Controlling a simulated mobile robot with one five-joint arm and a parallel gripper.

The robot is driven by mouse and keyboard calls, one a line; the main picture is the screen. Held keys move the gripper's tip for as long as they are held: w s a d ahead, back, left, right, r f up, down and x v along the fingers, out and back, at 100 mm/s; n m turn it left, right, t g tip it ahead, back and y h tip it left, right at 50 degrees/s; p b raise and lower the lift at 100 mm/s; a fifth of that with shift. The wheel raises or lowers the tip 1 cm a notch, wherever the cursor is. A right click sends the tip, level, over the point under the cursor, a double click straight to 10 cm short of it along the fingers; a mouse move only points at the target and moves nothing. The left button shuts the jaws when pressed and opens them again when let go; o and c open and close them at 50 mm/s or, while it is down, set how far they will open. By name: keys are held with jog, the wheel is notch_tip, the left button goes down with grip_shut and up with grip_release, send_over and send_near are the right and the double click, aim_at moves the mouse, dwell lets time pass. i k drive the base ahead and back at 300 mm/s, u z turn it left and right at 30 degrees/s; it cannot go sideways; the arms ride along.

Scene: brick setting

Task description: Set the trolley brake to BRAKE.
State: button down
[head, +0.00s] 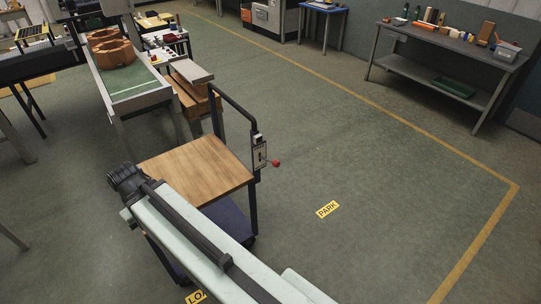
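The trolley (197,172) has a light wooden top, a dark lower shelf (228,217) and a dark push handle (238,108) at its back right. A brake plate (260,156) is fixed on the handle's right upright. A lever with a red knob (276,163) sticks out from the plate to the right. The plate's markings are too small to read, so I cannot tell the lever's setting. My arm crosses the front of the trolley and hides its near corner. The dark end of my arm (127,182) is left of the wooden top, away from the lever; its fingers cannot be made out.
A yellow PARK label (328,209) lies on the floor right of the trolley. Another yellow label (196,297) is partly hidden at the bottom. A conveyor bench (130,93) stands behind left. A workbench (449,62) stands far right.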

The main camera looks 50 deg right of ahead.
aim_at(276, 163)
jog(key=u, duration=0.1)
jog(key=i, duration=1)
jog(key=z, duration=0.05)
